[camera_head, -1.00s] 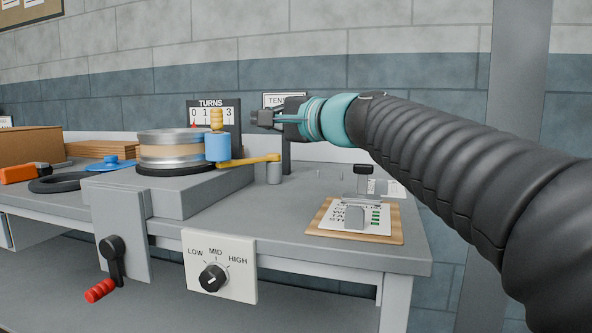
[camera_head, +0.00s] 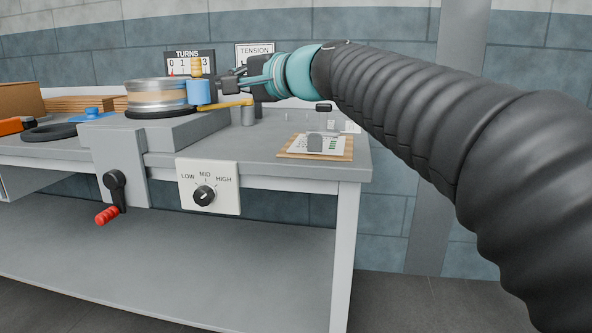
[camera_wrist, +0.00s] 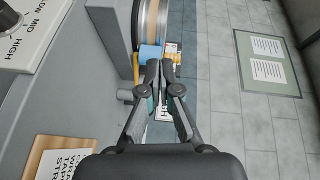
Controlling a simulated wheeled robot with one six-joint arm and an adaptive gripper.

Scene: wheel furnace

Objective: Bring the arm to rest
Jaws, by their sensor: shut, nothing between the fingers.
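My gripper (camera_head: 224,86) is shut and empty at the end of my outstretched arm. In the head view it points left, in front of the turns counter and close to the blue block (camera_head: 201,92) beside the metal wheel (camera_head: 158,95). I cannot tell whether it touches anything. In the wrist view the two fingertips (camera_wrist: 160,70) are together, and the blue block (camera_wrist: 150,52) and wheel rim (camera_wrist: 150,22) lie just beyond them. A yellow arm (camera_head: 232,104) runs from the block to a grey post.
The grey bench (camera_head: 262,169) carries a printed card on a wooden board (camera_head: 318,155), and a tension sign (camera_head: 255,52) stands behind. A LOW-MID-HIGH dial (camera_head: 204,195) and red-handled crank (camera_head: 108,214) are on the front. Floor is clear at the lower right.

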